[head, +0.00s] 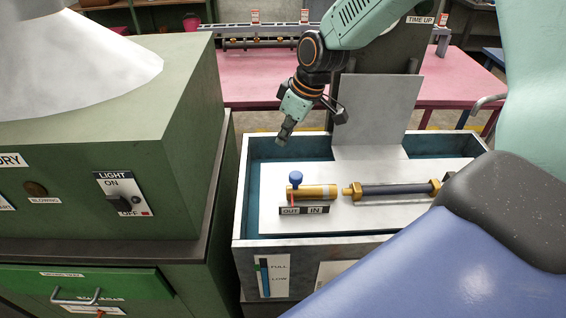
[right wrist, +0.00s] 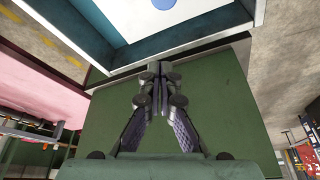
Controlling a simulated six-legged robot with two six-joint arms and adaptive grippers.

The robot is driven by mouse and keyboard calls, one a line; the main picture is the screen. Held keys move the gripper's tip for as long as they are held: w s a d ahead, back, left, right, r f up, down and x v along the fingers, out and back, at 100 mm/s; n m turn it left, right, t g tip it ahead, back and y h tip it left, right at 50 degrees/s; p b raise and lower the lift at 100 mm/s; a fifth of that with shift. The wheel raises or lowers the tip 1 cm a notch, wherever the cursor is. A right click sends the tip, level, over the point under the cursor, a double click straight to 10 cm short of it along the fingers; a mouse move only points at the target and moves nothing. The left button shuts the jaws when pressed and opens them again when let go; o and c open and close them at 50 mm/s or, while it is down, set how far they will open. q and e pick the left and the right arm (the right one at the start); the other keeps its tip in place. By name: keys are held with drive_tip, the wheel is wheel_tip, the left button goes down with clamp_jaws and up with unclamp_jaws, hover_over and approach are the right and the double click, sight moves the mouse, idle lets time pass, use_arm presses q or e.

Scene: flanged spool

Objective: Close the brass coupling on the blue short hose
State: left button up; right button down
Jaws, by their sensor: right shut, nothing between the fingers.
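A brass coupling body (head: 318,191) lies on the white board in the tank, with a blue knob (head: 295,178) on its left end. To its right is a short dark blue-grey hose (head: 395,189) with brass fittings at both ends. The hose's left brass tip (head: 347,191) points at the coupling, and a small gap shows between them. My right gripper (head: 284,139) hangs above the tank's back left edge, apart from the coupling. In the right wrist view its fingers (right wrist: 160,84) are together with nothing between them. My left gripper is not in view.
An OUT/IN plate (head: 304,210) sits in front of the coupling. The grey tank wall (head: 315,247) surrounds the board, and an upright grey panel (head: 378,108) stands behind. A green cabinet (head: 165,125) is close on the left. A pink table (head: 262,85) is behind.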

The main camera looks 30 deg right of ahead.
hover_over(287, 187)
drive_tip(key=f, duration=0.9)
drive_tip(key=shift+w+d+f, duration=0.1)
drive_tip(key=shift+w, duration=0.2)
drive_tip(key=shift+s+p, duration=0.2)
drive_tip(key=shift+p, duration=0.1)
use_arm(q)
drive_tip(key=shift+s+a+r, duration=0.15)
drive_tip(key=shift+s+r, duration=0.05)
drive_tip(key=shift+s, duration=0.1)
use_arm(e)
drive_tip(key=shift+w, duration=0.1)
drive_tip(key=shift+f, duration=0.15)
use_arm(q)
drive_tip(key=shift+w, duration=0.1)
use_arm(e)
drive_tip(key=shift+w, duration=0.1)
